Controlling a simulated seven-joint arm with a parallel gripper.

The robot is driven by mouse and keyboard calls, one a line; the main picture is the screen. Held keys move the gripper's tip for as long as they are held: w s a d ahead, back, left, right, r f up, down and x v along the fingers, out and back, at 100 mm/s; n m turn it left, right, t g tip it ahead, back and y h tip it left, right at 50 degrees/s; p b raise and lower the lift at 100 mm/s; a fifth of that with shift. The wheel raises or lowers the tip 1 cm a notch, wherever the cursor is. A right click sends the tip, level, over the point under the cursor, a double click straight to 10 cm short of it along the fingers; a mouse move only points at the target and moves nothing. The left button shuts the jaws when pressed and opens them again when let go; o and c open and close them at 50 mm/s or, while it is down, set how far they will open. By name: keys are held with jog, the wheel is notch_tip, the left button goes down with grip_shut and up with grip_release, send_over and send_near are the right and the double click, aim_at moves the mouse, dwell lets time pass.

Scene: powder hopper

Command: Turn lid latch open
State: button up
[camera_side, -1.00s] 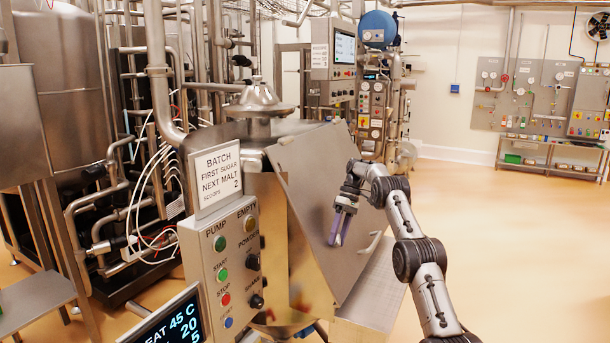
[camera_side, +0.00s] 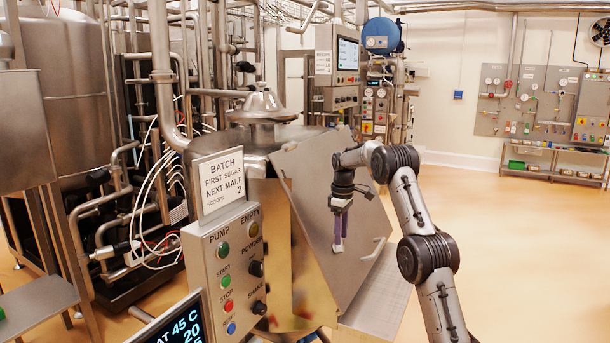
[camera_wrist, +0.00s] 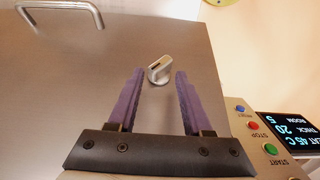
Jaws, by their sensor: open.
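The hopper lid (camera_side: 308,205) is a flat steel sheet, steeply sloped, and looks closed. My gripper (camera_side: 338,246) is open and empty in front of the lid in the side view. The latch cannot be made out in the side view.
A bar handle (camera_side: 374,248) is on the lid's lower right edge, also at the wrist view's upper left (camera_wrist: 60,14). A control panel (camera_side: 228,272) with several buttons stands left of the lid, with a display (camera_side: 172,325) below. Open floor lies to the right.

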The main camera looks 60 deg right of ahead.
notch_tip(320, 180, up, 11)
jog(key=w+a+r+n+t, duration=0.1)
jog(key=a+r, duration=0.5)
jog(key=a, duration=0.3)
jog(key=w+a+r+n+t+h, duration=0.1)
jog(key=a+r+n, duration=0.1)
jog(key=a+r, duration=0.4)
jog(key=shift+a+r, duration=0.2)
jog(key=shift+a, duration=1.9)
